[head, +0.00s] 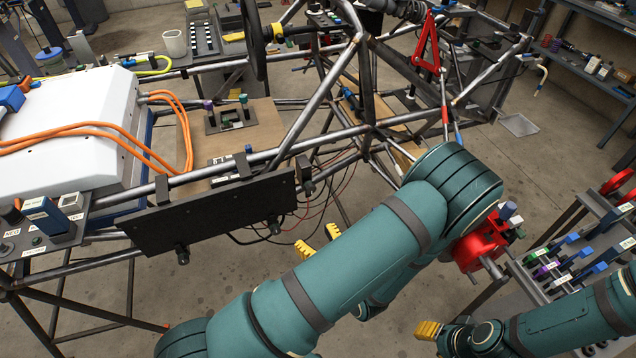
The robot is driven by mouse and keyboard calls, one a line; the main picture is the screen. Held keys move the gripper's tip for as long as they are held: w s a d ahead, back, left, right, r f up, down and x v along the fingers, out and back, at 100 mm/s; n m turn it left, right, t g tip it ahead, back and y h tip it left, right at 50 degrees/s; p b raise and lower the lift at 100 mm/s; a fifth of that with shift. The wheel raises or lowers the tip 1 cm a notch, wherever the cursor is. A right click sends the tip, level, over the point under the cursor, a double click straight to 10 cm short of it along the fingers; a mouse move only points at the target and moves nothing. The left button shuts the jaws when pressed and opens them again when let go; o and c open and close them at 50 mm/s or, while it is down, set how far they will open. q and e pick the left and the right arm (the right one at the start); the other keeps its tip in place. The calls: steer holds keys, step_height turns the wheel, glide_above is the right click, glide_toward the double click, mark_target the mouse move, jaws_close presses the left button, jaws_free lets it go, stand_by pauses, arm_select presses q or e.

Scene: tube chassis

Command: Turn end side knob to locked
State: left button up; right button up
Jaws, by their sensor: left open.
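A black panel (215,212) hangs on the near tube of the chassis. Small dark knobs stick out along its lower edge, one at the left (183,256) and one at the right (273,226). Another dark knob-like part (307,187) sits at the panel's right end. I cannot tell which is the end side knob, nor read any knob's setting. My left gripper (318,240) has its yellow fingertips apart, right of the panel's lower right corner, touching nothing visible; my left arm hides its body. My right gripper (428,330) shows a yellow fingertip low in the view.
Chassis tubes (317,103) rise behind the panel. A white box (70,135) with orange cables lies at the left. Dark red wires (340,185) hang right of the panel. A red vise (480,245) and a tool bench stand at the right. The floor below the panel is clear.

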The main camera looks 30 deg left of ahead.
mark_target(312, 190)
arm_select(q)
steer(key=w+d+r+m+t, duration=0.2)
steer(key=w+t, duration=0.1)
steer(key=w, duration=0.1)
steer(key=shift+h, duration=0.3)
steer(key=b+x, duration=0.2)
steer(key=x, duration=1.1)
steer(key=shift+w+a, duration=0.15)
steer(key=shift+a, duration=0.05)
jaws_close()
